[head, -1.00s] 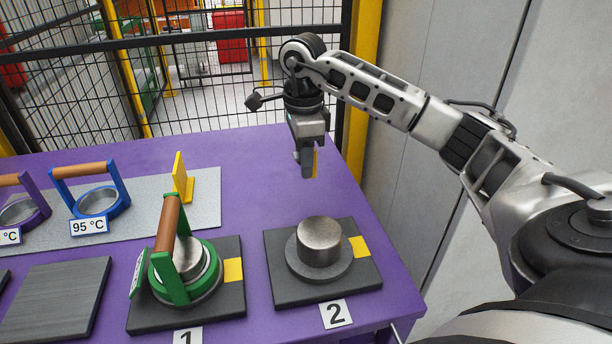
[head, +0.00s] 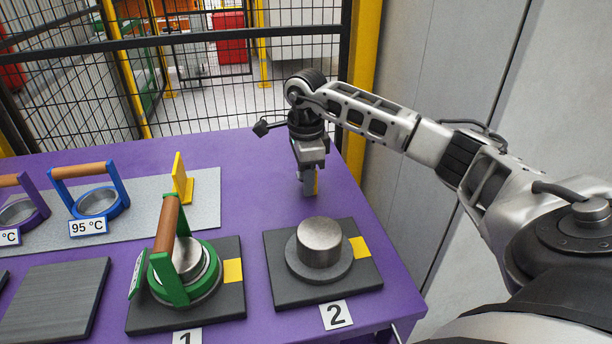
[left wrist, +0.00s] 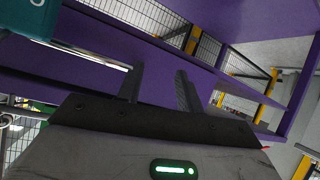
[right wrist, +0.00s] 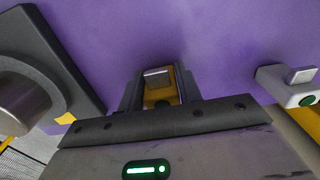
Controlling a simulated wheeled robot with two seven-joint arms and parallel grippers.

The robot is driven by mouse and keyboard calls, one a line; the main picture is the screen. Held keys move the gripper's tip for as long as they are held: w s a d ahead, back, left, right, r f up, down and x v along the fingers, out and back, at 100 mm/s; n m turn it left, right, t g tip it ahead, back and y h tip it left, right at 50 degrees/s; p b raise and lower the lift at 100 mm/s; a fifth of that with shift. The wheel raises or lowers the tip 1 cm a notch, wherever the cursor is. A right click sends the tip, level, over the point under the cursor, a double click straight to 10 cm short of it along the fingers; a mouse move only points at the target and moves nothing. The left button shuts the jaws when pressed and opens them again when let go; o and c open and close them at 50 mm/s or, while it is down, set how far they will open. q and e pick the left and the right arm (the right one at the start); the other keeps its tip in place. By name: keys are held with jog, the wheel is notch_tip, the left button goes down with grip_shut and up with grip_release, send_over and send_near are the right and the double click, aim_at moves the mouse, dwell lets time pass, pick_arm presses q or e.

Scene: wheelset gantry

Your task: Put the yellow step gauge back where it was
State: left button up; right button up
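My right gripper (head: 310,183) is over the purple table behind plate 2, pointing down. In the right wrist view its fingers (right wrist: 160,92) stand either side of a yellow piece with a grey metal block (right wrist: 158,78), which looks like the step gauge. A yellow upright bracket (head: 180,178) stands on the light grey mat (head: 207,200). My left gripper (left wrist: 160,90) is open and empty near the table's underside.
Plate 2 (head: 285,295) bears a metal cylinder (head: 320,242) on a round base. Plate 1 (head: 220,309) bears a green handled ring (head: 172,283). A blue ring (head: 122,193) stands on the mat. A white box with a green button (right wrist: 298,88) is beside the right gripper.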

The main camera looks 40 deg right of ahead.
jog(key=shift+o, duration=1.4)
notch_tip(320, 180, up, 12)
jog(key=shift+r+p, duration=0.2)
jog(key=shift+p, duration=0.25)
jog(key=shift+s, duration=0.1)
